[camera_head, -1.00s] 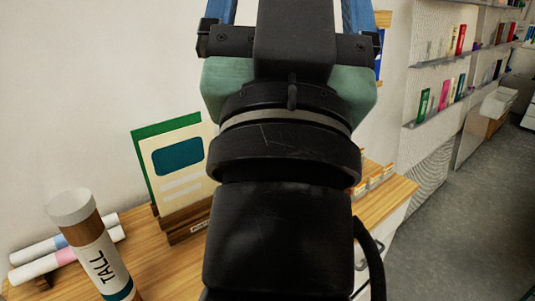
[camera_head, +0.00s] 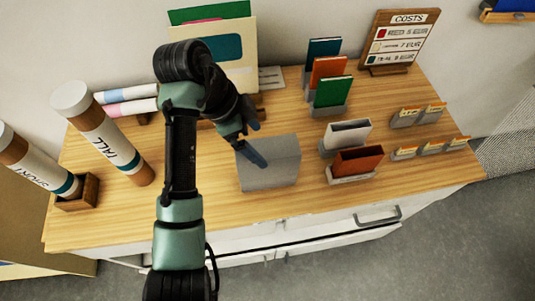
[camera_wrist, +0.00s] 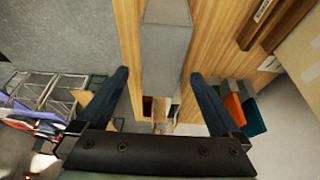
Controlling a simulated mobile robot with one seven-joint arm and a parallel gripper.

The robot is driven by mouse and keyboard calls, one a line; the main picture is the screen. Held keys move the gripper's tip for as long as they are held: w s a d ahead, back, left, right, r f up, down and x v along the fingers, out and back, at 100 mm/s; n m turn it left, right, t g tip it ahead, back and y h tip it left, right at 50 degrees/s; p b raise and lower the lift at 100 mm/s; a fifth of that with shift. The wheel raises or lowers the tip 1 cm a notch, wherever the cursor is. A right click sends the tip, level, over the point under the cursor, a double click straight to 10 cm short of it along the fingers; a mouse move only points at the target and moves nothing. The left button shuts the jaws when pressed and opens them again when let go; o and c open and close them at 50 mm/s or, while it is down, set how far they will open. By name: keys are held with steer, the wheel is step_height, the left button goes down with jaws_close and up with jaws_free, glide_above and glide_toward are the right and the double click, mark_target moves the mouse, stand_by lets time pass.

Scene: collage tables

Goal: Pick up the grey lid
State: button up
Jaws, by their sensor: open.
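The grey lid (camera_head: 275,172), a plain matte block-like piece with a sloped or folded top, sits on the wooden tabletop near the front edge in the head view. In the wrist view it shows as a long grey shape (camera_wrist: 166,48) at the upper middle. My gripper (camera_head: 262,146) is open at the lid's upper left, one dark blue finger overlapping it in the picture. In the wrist view my two fingers (camera_wrist: 160,73) are spread wide, with the lid's near end between their lines. I cannot tell whether a finger touches it. Part of the lid is hidden behind my finger.
The wooden table (camera_head: 230,205) holds a TALL tube (camera_head: 112,140) and a SHORT tube (camera_head: 40,165) at left. Small card holders (camera_head: 350,160) stand close to the lid's right. A folder stand (camera_head: 245,60) is behind, and a COSTS sign (camera_head: 400,42) is at the back right.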

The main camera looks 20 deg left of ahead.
mark_target(264, 149)
steer(key=b+x, duration=0.2)
steer(key=x, duration=0.3)
steer(key=shift+b, duration=0.3)
steer(key=p+x, duration=0.1)
steer(key=x, duration=0.3)
steer(key=shift+w+f+p, duration=0.15)
steer(key=shift+f+p, duration=0.15)
steer(key=shift+f, duration=0.15)
steer(key=shift+f, duration=0.25)
steer(key=c, duration=1.3)
